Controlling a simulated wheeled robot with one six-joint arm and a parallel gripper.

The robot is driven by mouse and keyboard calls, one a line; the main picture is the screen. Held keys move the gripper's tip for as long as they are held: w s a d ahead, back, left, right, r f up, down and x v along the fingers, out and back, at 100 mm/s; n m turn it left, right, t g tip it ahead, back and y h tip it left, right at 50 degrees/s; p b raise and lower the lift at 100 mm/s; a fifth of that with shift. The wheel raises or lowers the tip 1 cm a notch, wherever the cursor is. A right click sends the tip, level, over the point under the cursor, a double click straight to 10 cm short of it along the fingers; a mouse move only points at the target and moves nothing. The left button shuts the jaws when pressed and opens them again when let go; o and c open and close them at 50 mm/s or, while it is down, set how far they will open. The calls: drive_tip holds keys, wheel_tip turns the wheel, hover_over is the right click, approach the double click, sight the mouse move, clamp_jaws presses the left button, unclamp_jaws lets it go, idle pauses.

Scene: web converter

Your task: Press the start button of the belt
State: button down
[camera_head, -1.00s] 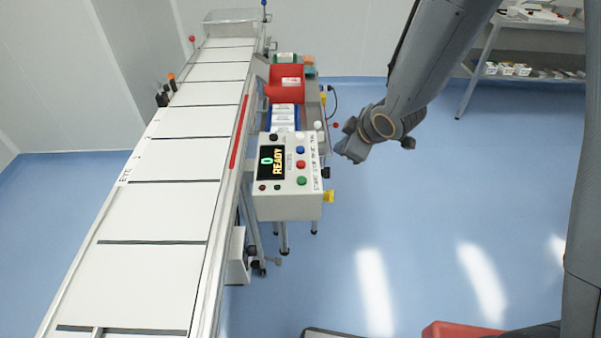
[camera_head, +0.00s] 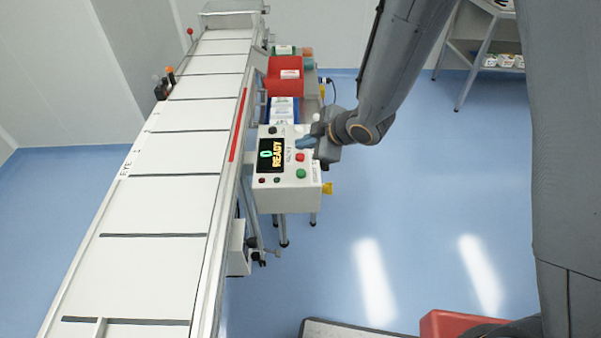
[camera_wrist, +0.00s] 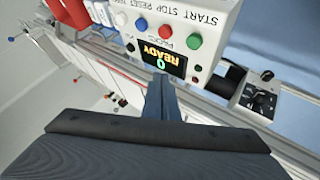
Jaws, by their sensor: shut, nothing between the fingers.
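The white control box (camera_head: 285,195) stands beside the belt (camera_head: 165,205), its display (camera_head: 270,156) reading "0 READY". The green button (camera_head: 301,174) sits below the red button (camera_head: 300,157) on its right side. In the wrist view the green button (camera_wrist: 193,41) is nearest the START label, with the red button (camera_wrist: 165,31) by STOP and the blue button (camera_wrist: 141,23) by RESET.
A red bin (camera_head: 286,76) and white-and-blue packs (camera_head: 284,110) lie behind the box. A yellow part (camera_head: 327,188) sticks out at the box's right side. A shelf (camera_head: 488,50) stands at the far right. The blue floor right of the box is open.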

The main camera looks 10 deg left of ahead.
sight(304, 174)
drive_tip(key=shift+f+b, duration=2.95)
drive_tip(key=shift+f, duration=0.9)
drive_tip(key=shift+f, duration=0.1)
drive_tip(key=shift+f+b, duration=0.3)
